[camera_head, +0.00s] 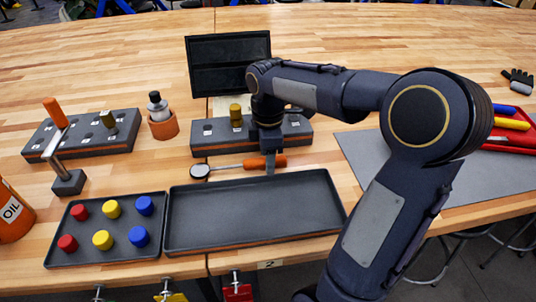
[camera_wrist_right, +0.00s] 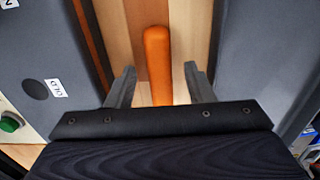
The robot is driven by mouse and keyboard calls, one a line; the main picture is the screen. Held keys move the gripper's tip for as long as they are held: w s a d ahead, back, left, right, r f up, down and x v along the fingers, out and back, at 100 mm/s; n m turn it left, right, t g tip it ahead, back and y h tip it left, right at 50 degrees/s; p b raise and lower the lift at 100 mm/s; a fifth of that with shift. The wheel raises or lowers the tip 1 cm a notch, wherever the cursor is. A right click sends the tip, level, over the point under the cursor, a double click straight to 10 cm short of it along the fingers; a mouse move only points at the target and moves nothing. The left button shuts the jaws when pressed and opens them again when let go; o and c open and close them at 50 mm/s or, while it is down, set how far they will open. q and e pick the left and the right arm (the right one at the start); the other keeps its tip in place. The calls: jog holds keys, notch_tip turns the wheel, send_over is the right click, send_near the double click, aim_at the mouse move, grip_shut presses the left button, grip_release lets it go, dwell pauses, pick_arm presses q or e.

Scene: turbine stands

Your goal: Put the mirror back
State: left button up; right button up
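My right gripper (camera_head: 270,168) is lowered over the handle. In the right wrist view the orange handle (camera_wrist_right: 158,62) runs between my right gripper's (camera_wrist_right: 158,80) open fingers, with a gap on both sides. The mirror's head is outside that view. My left gripper is not in view.
A tray (camera_head: 75,257) holds red, yellow and blue knobs. At left are another grey stand (camera_head: 118,143), an orange-handled tool (camera_head: 53,145) and an oil container (camera_head: 12,212). A dark screen (camera_head: 220,65) stands behind. A red tray (camera_head: 520,142) is at right.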

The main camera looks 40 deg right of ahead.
jog(key=shift+o, duration=0.7)
notch_tip(320, 180, up, 7)
jog(key=p, duration=0.6)
jog(key=shift+r+p, duration=0.1)
jog(key=shift+p, duration=0.3)
